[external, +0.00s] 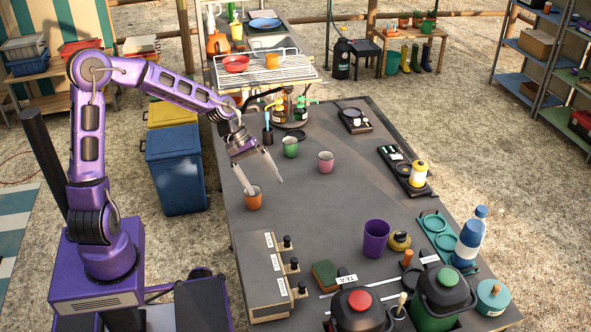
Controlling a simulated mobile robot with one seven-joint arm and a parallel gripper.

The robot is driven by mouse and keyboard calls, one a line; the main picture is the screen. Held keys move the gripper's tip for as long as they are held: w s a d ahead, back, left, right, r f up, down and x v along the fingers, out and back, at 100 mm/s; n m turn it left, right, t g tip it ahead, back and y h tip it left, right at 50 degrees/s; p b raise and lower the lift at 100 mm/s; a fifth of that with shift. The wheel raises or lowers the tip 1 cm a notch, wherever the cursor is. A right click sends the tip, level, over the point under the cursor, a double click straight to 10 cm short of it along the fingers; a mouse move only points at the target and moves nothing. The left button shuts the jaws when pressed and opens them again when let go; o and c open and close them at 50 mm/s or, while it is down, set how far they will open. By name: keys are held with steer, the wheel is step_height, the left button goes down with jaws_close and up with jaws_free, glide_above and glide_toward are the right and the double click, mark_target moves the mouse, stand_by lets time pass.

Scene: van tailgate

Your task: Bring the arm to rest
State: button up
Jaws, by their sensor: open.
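My purple arm (150,75) reaches from its base at the left over the near-left part of the dark table (330,230). My gripper (266,186) points down with its two pale fingers spread apart, and nothing shows between them. An orange cup (254,202) stands upright on the table just below the left finger. The left fingertip overlaps the cup's rim in the picture; I cannot tell whether it touches, or is inside or above the cup.
A green cup (290,147) and a pink cup (325,162) stand behind my gripper. A purple cup (376,238), a blue bottle (470,238) and lidded pots (358,312) crowd the near right. A labelled dispenser box (268,280) is at the near-left edge. The table's middle is clear.

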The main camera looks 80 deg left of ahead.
steer(key=w+d+r+m+t+y+b, duration=0.1)
steer(key=d+m+t+y, duration=0.1)
steer(key=d+m, duration=0.7)
steer(key=w+d+r+m+t+y, duration=0.1)
steer(key=d+m+y, duration=0.3)
steer(key=d, duration=0.9)
steer(key=s+a+r+p, duration=0.1)
steer(key=s+a+r, duration=0.2)
steer(key=s, duration=0.4)
steer(key=s+a+r+g+p, duration=0.1)
steer(key=s+a+r, duration=0.3)
steer(key=s, duration=0.3)
steer(key=s+a+r+m+g+h+p, duration=0.1)
steer(key=s+a+r, duration=0.2)
steer(key=s, duration=0.5)
steer(key=shift+a+r, duration=0.25)
steer(key=shift+r, duration=0.35)
